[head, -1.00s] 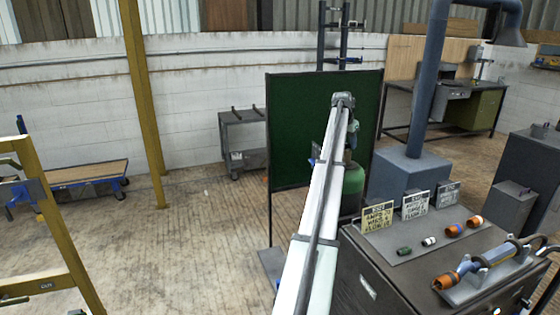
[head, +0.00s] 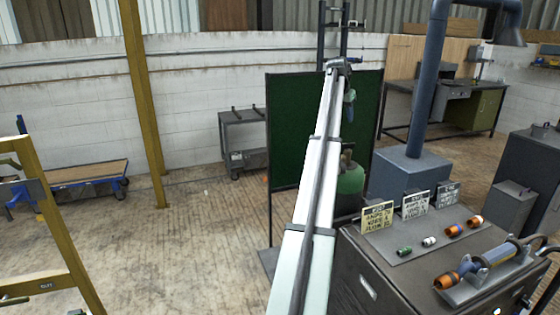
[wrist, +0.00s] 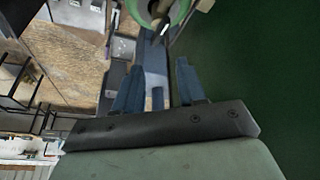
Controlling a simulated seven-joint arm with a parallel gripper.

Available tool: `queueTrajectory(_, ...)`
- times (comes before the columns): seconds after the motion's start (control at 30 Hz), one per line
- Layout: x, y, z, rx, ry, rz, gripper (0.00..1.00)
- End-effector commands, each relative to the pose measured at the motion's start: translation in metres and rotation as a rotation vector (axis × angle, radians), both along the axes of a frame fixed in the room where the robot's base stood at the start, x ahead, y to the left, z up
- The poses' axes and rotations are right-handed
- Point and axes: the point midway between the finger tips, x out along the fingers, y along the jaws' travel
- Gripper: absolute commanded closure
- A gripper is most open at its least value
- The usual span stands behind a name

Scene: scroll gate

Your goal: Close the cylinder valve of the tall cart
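A green gas cylinder (head: 350,180) stands behind the grey cabinet, beside the dark green screen. Its grey top fitting shows just right of my arm, but the valve handle is too small to make out. In the wrist view the cylinder's green rounded top (wrist: 180,12) shows at the upper edge, partly cut off. My gripper (head: 350,97) is above the cylinder and apart from it, in front of the screen. In the wrist view my gripper (wrist: 160,82) has its blue fingers spread with nothing held between them. The tall cart's frame cannot be clearly told apart.
The dark green screen (head: 290,130) stands close behind and left of my arm. The grey cabinet (head: 400,275) with signs and fittings is at front right. A blue duct (head: 425,90) rises behind it.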

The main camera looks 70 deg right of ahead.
Motion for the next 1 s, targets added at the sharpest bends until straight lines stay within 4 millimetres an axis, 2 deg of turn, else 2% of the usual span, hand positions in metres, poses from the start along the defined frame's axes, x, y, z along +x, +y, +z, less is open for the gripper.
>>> queueTrajectory(0.37,0.009,0.0,-0.001,0.027,0.073,0.319,0.6)
queueTrajectory(0.67,0.025,0.011,-0.008,0.032,0.091,0.59,0.6)
queueTrajectory(1.0,0.055,0.031,-0.041,0.024,0.07,0.87,0.6)
